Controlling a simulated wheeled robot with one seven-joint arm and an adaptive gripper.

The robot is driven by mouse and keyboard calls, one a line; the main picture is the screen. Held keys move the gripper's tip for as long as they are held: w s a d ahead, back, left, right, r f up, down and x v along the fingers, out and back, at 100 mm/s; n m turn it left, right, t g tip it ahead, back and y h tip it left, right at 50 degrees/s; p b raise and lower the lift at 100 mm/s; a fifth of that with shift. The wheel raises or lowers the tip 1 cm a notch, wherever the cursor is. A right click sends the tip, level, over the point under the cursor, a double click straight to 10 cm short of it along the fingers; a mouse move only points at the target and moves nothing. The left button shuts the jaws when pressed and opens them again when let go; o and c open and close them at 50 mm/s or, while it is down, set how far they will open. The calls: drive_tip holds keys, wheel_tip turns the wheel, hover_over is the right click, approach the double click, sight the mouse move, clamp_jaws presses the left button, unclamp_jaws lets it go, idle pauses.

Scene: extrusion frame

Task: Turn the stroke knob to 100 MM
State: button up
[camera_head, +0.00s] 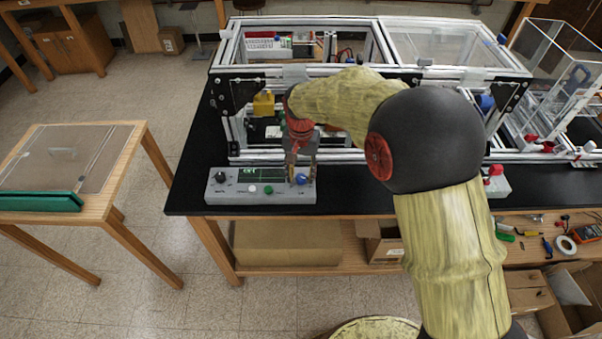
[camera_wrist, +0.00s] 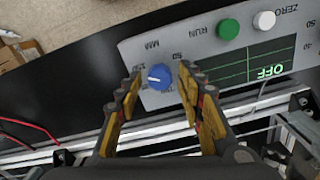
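The blue stroke knob (camera_wrist: 158,77) is on the grey control panel (camera_wrist: 195,42); in the head view the knob (camera_head: 301,180) is at the panel's right end. Its white pointer mark lies toward the left in the wrist view. The MM label and a 50 mark show beside it; the other scale numbers are too small or covered to read surely. My gripper (camera_wrist: 161,82) is open, with one finger on each side of the knob and visible gaps. It also shows in the head view (camera_head: 301,160), above the panel's right end. The panel's screen (camera_wrist: 255,66) reads OFF.
A green RUN button (camera_wrist: 228,29) and a white ZERO button (camera_wrist: 264,20) are beside the knob. A black knob (camera_head: 220,177) is at the panel's left end. The aluminium frame (camera_head: 400,157) stands close behind. A red-topped box (camera_head: 495,180) is farther right.

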clamp_jaws()
drive_tip(key=shift+r+n+p, duration=0.1)
drive_tip(key=shift+n+p, duration=0.2)
idle(0.3)
drive_tip(key=n+p, duration=0.2)
drive_tip(key=n, duration=0.2)
drive_tip(key=shift+n+p, duration=0.3)
drive_tip(key=shift+p, duration=0.05)
drive_tip(key=n+p, duration=0.2)
drive_tip(key=n, duration=0.3)
drive_tip(key=n+p, duration=0.2)
drive_tip(key=n, duration=0.4)
drive_tip(key=shift+n, duration=0.4)
drive_tip(key=n+p, duration=0.1)
drive_tip(key=n, duration=0.5)
drive_tip(key=shift+n+p, duration=0.3)
drive_tip(key=shift+o, duration=0.9)
unclamp_jaws()
